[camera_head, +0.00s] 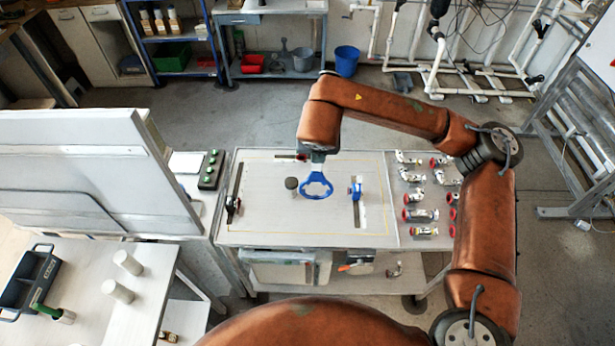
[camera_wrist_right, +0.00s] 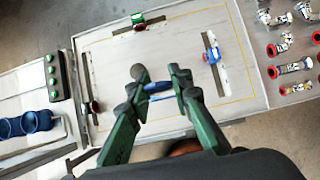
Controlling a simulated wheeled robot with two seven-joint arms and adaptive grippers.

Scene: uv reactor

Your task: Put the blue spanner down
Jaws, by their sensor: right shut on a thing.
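The blue spanner (camera_head: 316,189), with a ring-shaped head, hangs below my right gripper (camera_head: 318,157) over the middle of the worktable (camera_head: 280,222). In the right wrist view my right gripper (camera_wrist_right: 159,78) has its two green fingers on either side of the blue spanner (camera_wrist_right: 157,88), shut on it. Most of the spanner is hidden there by the fingers. I cannot tell whether it touches the table top. My left gripper is in neither view.
A dark round knob (camera_head: 291,184) stands just left of the spanner. A blue clamp (camera_head: 355,189) sits in a slot to its right, and a red-and-black fitting (camera_head: 232,206) at the left. Several red-ended valves (camera_head: 420,214) lie on the table's right part. A green-button box (camera_head: 211,170) is at the left.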

